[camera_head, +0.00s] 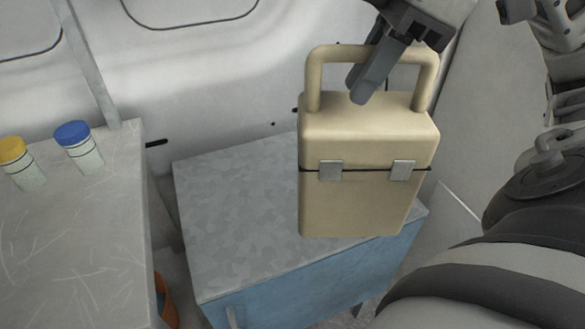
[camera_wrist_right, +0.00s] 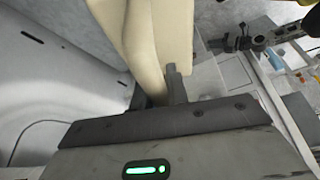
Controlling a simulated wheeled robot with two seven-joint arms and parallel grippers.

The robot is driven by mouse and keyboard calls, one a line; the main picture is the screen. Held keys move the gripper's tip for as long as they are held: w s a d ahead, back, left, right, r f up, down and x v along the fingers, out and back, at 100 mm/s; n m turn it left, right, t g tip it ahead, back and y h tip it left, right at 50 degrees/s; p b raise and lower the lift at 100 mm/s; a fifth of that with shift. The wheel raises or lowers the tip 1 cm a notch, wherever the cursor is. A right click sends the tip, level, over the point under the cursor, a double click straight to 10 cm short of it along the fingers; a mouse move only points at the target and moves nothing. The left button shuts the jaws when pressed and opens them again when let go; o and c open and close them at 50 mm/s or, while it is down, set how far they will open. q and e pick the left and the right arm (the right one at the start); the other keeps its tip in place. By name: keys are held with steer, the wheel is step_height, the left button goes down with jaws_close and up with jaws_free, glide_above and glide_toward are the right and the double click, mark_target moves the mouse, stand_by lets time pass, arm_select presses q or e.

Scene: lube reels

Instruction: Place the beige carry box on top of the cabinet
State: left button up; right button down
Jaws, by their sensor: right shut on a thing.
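The beige carry box (camera_head: 365,185) is upright in the head view, with two grey latches on its front and a loop handle on top. My right gripper (camera_head: 368,78) is shut on the box's handle from above. The box is over the right part of the cabinet (camera_head: 235,215), which has a grey speckled top and blue sides. Whether its base touches the top or hangs just above cannot be told. In the right wrist view the beige box (camera_wrist_right: 155,40) fills the upper middle, beside a finger. My left gripper is not in view.
A scratched grey counter (camera_head: 75,240) stands at the left, with a yellow-capped bottle (camera_head: 20,165) and a blue-capped bottle (camera_head: 78,148) on it. A white van wall (camera_head: 200,80) runs behind. The left part of the cabinet top is clear. An orange thing (camera_head: 164,300) shows low between counter and cabinet.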

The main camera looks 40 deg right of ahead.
steer(key=shift+w+f, duration=0.3)
steer(key=shift+f, duration=0.3)
steer(key=shift+w+d+f, duration=0.15)
steer(key=shift+w+f, duration=0.05)
steer(key=shift+w, duration=0.4)
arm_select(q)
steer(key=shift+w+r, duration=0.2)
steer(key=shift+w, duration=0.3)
arm_select(e)
steer(key=w+d+f, duration=0.3)
steer(key=w+f, duration=0.9)
steer(key=shift+w+d+f, duration=0.2)
steer(key=shift+d+f, duration=0.05)
steer(key=shift+f, duration=0.05)
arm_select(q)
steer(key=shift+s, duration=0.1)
arm_select(e)
steer(key=shift+f, duration=0.15)
steer(key=c, duration=1.4)
jaws_free()
steer(key=shift+o, duration=0.2)
